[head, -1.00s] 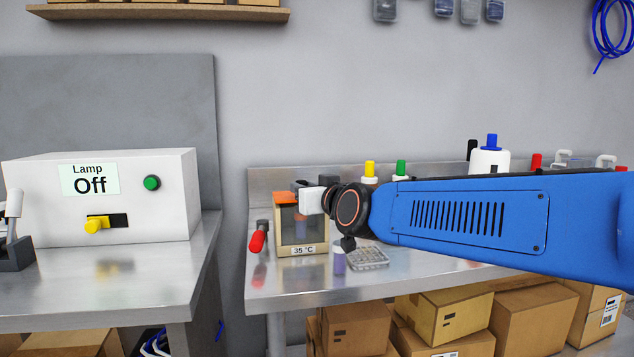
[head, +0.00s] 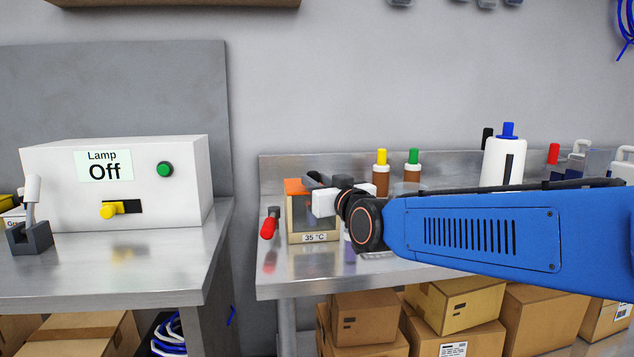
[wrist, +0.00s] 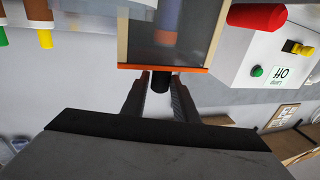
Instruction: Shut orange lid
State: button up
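The orange lid (head: 294,186) is at the top of a small clear-sided box (head: 299,216) labelled 35 °C. In the wrist view, which is upside down, the lid (wrist: 195,70) shows as a thin edge along the box (wrist: 190,35), with a dark round knob (wrist: 162,84) sticking out from it. My gripper (wrist: 161,78) has its two dark fingers on either side of the knob, with small gaps. It is open. In the head view my gripper (head: 318,181) is at the box's top right, and my wrist hides part of the box. How far the lid stands open is unclear.
A red handle (head: 268,228) stands just left of the box. Bottles with yellow (head: 381,157) and green (head: 413,156) caps stand behind my arm. A white lamp box (head: 115,185) reading Off is on the left bench. A gap separates the benches.

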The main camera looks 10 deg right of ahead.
jog(key=shift+o, duration=1.1)
jog(key=shift+s, duration=0.15)
jog(key=v, duration=1.7)
jog(key=shift+s+f, duration=0.1)
jog(key=shift+s, duration=0.05)
